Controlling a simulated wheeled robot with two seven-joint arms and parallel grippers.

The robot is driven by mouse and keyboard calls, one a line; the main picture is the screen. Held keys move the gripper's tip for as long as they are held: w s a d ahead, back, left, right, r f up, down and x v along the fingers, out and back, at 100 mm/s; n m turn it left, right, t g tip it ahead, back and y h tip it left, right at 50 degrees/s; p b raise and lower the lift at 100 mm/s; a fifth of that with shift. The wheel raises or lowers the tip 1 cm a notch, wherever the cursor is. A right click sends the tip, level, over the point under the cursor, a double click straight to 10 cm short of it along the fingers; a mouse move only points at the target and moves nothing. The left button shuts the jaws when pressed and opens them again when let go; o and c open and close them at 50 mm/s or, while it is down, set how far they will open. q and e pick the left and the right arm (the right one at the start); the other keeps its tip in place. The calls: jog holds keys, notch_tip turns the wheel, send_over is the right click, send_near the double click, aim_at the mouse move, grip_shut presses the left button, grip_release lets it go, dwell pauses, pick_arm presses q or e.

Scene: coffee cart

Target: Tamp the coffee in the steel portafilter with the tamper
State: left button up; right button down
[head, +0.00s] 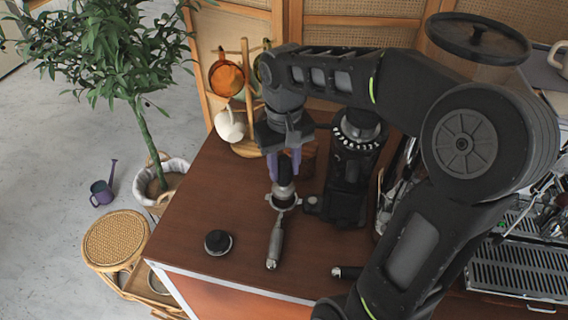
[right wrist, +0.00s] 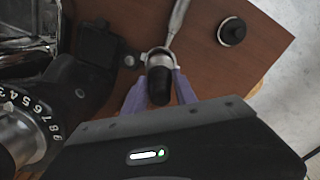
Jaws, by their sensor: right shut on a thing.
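The steel portafilter (head: 275,240) lies on the brown counter, its basket ring toward the back and its handle pointing to the front. In the right wrist view its ring (right wrist: 146,57) shows around the tamper's metal end. My right gripper (head: 284,165) is shut on the tamper (head: 284,190), with its purple fingers on either side of the dark handle. The tamper (right wrist: 158,85) is roughly upright over the basket. Its base is at the ring, but I cannot tell how deep it sits. The coffee is hidden. My left gripper is not in view.
A black round puck-like tool (head: 217,242) stands left of the portafilter. A black grinder (head: 350,170) stands close on the right. A wooden mug stand (head: 247,100) is behind. The espresso machine's drip tray (head: 520,270) is at right.

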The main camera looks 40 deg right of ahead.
aim_at(284, 158)
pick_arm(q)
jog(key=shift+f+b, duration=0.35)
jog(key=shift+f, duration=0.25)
pick_arm(e)
jog(key=shift+f, duration=0.75)
